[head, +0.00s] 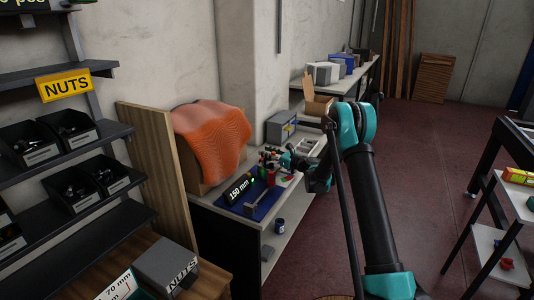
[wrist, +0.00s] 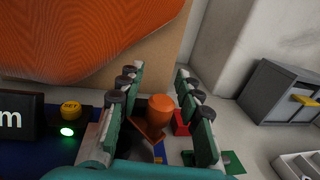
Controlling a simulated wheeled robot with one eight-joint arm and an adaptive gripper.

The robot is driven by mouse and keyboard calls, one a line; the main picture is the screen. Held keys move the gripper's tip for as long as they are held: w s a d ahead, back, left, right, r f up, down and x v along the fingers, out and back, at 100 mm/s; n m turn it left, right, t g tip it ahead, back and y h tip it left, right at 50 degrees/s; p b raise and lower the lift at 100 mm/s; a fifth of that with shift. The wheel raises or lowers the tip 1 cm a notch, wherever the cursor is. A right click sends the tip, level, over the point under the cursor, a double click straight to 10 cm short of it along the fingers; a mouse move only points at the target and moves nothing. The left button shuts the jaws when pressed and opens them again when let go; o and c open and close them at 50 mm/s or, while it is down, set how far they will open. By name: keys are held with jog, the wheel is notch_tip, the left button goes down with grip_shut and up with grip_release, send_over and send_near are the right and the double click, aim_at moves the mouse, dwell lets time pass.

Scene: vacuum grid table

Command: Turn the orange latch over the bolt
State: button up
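An orange latch (wrist: 150,132) with an upright orange cylindrical knob (wrist: 161,106) shows in the wrist view, between the fingers of my gripper (wrist: 157,75). The green fingers are apart, one on each side of the knob, with visible gaps. I cannot tell how high they are above it. A red block (wrist: 181,123) stands just right of the knob, partly behind the right finger. I cannot make out the bolt. In the head view my gripper (head: 284,158) is over the bench, and the latch is too small to tell there.
A 150 mm display (head: 238,190) stands on a blue mat (head: 264,208); a yellow SET button (wrist: 71,109) with a lit green lamp is left of the fingers. An orange wavy sheet (head: 210,135) rises behind. A grey cabinet (wrist: 279,92) is at right. A dark jar (head: 280,226) stands near the front edge.

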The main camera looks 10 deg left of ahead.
grip_shut()
dwell(0.5)
jog(key=m+t+h, duration=0.2)
jog(key=m+t, duration=0.1)
jog(key=shift+s+d+t+h, duration=0.3)
jog(key=shift+s+t+h, duration=0.05)
jog(key=shift+t+h, duration=0.05)
jog(key=shift+d+m+t+h, duration=0.3)
jog(key=shift+m+t+h, duration=0.4)
jog(key=shift+h, duration=0.1)
grip_release()
